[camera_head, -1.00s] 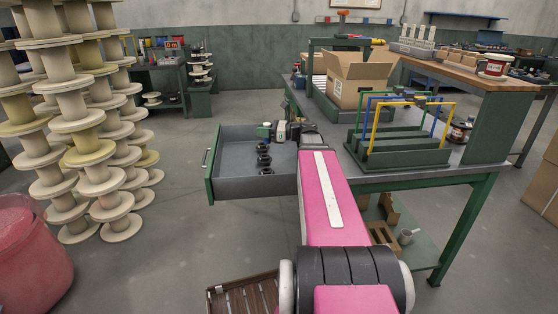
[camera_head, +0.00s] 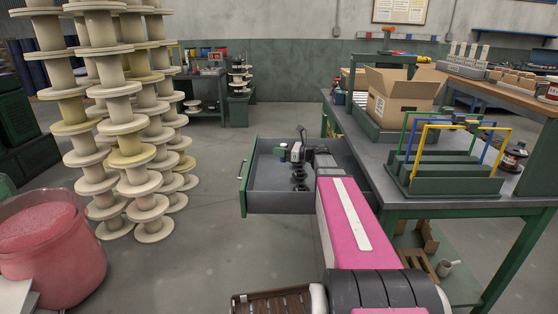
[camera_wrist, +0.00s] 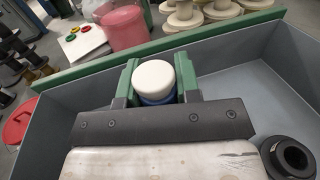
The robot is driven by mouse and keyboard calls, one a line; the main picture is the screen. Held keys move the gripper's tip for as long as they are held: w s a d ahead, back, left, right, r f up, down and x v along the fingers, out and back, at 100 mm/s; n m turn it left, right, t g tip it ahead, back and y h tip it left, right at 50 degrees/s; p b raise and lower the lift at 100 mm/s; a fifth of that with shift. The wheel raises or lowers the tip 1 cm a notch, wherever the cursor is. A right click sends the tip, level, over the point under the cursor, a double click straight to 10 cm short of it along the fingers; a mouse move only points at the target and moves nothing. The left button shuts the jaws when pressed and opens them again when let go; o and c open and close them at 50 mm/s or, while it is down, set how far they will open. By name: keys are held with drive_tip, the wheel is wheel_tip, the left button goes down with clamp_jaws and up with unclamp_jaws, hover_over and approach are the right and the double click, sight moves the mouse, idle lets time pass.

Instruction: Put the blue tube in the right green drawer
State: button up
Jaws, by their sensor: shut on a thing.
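The green drawer (camera_head: 243,186) is pulled open from the workbench, with a grey inside. My gripper (camera_head: 290,150) is over the drawer's inside in the head view. In the wrist view my gripper (camera_wrist: 155,85) has its green fingers shut on the blue tube (camera_wrist: 157,99), which has a white rounded cap. The tube is within the drawer's outline, behind the green front panel. Its lower end is hidden by my gripper, so I cannot tell whether it touches the drawer floor.
Black ring-shaped parts (camera_wrist: 289,158) lie in the drawer beside my gripper. Stacked cream spools (camera_head: 130,150) and a pink bin (camera_head: 50,245) stand left. The workbench (camera_head: 390,204) on the right holds a cardboard box (camera_head: 400,98) and a green rack (camera_head: 445,180).

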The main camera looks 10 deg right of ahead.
drive_tip(key=shift+w+a+f, duration=0.1)
drive_tip(key=shift+w+f, duration=0.05)
drive_tip(key=shift+f, duration=0.95)
drive_tip(key=shift+w+a+f, duration=0.1)
drive_tip(key=shift+f, duration=0.95)
drive_tip(key=shift+f, duration=0.6)
drive_tip(key=o, duration=0.9)
drive_tip(key=shift+o, duration=0.2)
drive_tip(key=r+v, duration=0.1)
drive_tip(key=v, duration=1.1)
drive_tip(key=shift+r, duration=0.15)
